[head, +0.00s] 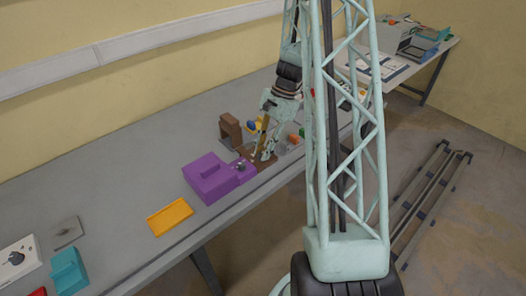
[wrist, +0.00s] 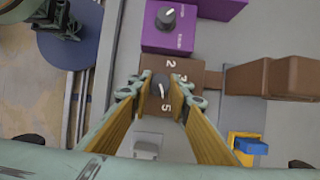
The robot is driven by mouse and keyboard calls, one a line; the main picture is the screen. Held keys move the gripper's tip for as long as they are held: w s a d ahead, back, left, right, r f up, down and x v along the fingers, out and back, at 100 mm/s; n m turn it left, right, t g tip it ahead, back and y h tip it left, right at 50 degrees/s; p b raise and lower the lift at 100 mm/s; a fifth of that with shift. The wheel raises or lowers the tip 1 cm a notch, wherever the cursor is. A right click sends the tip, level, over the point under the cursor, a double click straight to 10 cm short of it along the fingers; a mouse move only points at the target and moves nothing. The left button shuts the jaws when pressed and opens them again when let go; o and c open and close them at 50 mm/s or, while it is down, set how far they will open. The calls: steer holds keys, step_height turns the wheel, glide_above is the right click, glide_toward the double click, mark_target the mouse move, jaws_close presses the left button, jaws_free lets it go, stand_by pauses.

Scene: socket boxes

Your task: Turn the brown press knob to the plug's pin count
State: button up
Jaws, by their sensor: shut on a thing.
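The brown press (head: 230,128) stands on the bench; in the wrist view its brown body (wrist: 292,78) is at the right. Its base plate (wrist: 204,78) carries a dark round knob (wrist: 161,82) with a white pointer line. The digits 2 and 5 are readable beside the knob; another between them is partly hidden. My gripper (wrist: 160,92) is shut on the knob, one finger on each side. In the head view my gripper (head: 266,148) reaches down at the press plate. I cannot tell which thing is the plug.
A purple box (head: 208,178) with its own dial (wrist: 167,17) adjoins the press plate. A blue and yellow piece (wrist: 248,144) and a grey block (wrist: 147,146) lie close by. A yellow tray (head: 169,217) and a teal box (head: 68,270) are farther left; bench between is clear.

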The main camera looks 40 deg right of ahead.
steer(key=o, duration=0.9)
steer(key=shift+c, duration=0.2)
steer(key=shift+r, duration=0.15)
steer(key=v, duration=1.1)
steer(key=shift+d+r, duration=0.15)
steer(key=shift+r, duration=0.2)
